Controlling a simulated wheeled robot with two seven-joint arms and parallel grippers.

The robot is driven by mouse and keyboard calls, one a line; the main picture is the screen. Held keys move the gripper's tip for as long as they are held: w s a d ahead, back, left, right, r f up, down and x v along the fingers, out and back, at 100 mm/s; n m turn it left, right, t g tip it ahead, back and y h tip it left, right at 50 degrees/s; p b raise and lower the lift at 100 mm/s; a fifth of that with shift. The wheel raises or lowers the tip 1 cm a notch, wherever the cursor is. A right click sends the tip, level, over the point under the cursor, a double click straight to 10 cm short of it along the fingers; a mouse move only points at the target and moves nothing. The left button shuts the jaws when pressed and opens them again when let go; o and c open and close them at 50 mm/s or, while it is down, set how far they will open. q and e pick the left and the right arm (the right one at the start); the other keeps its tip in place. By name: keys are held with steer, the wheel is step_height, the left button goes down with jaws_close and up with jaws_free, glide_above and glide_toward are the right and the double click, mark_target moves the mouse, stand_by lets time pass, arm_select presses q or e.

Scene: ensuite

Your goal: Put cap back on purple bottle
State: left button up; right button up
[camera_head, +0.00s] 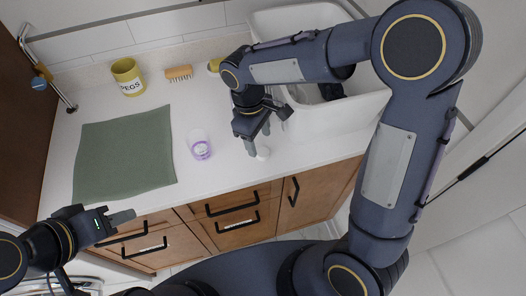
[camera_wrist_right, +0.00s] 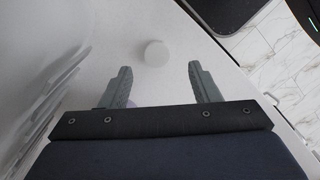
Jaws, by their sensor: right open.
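The purple bottle (camera_head: 199,147), clear with a purple band, stands on the white counter to the right of the green cloth. The white cap (camera_head: 263,153) lies on the counter near its front edge, to the right of the bottle. My right gripper (camera_head: 258,142) is right above and beside the cap.
A green cloth (camera_head: 125,155) covers the left of the counter. A yellow PEGS pot (camera_head: 128,77) and a wooden brush (camera_head: 179,73) stand at the back. A white basin (camera_head: 335,117) is at the right, beside my right arm. The counter between bottle and cap is clear.

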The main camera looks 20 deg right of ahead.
mark_target(263, 152)
steer(key=f, duration=0.5)
steer(key=shift+s+d+p, duration=0.15)
steer(key=shift+d+p, duration=0.25)
steer(key=shift+r, duration=0.1)
steer(key=shift+c, duration=0.3)
steer(key=c, duration=1)
